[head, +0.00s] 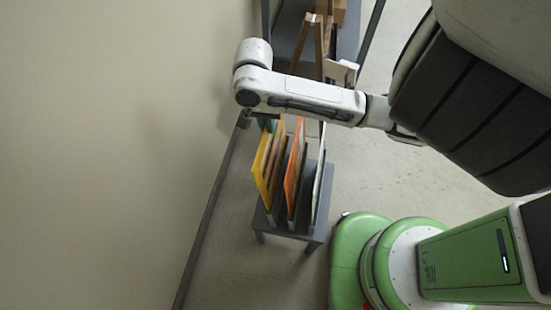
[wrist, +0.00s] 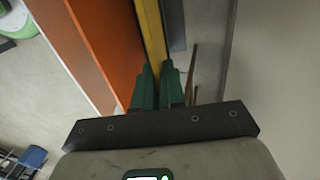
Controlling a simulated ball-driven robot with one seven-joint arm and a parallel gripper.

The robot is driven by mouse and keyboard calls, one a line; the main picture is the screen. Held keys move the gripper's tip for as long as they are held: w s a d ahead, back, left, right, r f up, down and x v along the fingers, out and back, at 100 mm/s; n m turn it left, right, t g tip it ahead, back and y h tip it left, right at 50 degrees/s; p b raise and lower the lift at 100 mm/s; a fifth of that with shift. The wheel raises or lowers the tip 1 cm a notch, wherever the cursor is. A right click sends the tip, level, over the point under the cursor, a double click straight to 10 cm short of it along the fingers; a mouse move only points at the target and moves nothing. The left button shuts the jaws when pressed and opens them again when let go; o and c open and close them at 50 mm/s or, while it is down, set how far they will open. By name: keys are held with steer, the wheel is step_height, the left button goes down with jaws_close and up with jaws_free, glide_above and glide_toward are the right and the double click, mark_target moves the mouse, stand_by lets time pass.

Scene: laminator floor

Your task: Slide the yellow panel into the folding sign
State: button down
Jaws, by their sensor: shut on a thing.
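The yellow panel (head: 262,172) stands upright at the left end of a row of panels on a low grey stand (head: 291,232). My gripper (head: 266,122) is above its upper end. In the wrist view, the green fingers of my gripper (wrist: 155,75) are shut on the edge of the yellow panel (wrist: 150,28), one on each side. A wooden A-shaped frame (head: 305,42), which looks like the folding sign, stands on a dark grey surface beyond my arm. My arm hides its lower part.
An orange panel (head: 294,170) and a white panel (head: 319,185) stand close to the right of the yellow one. The orange panel also shows in the wrist view (wrist: 95,40). A bare wall (head: 110,130) is close on the left. Blue chairs (wrist: 28,160) stand far off.

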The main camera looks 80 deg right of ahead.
step_height(320, 180, up, 13)
steer(key=w+p, duration=0.1)
steer(key=p, duration=1)
steer(key=shift+w+r, duration=0.15)
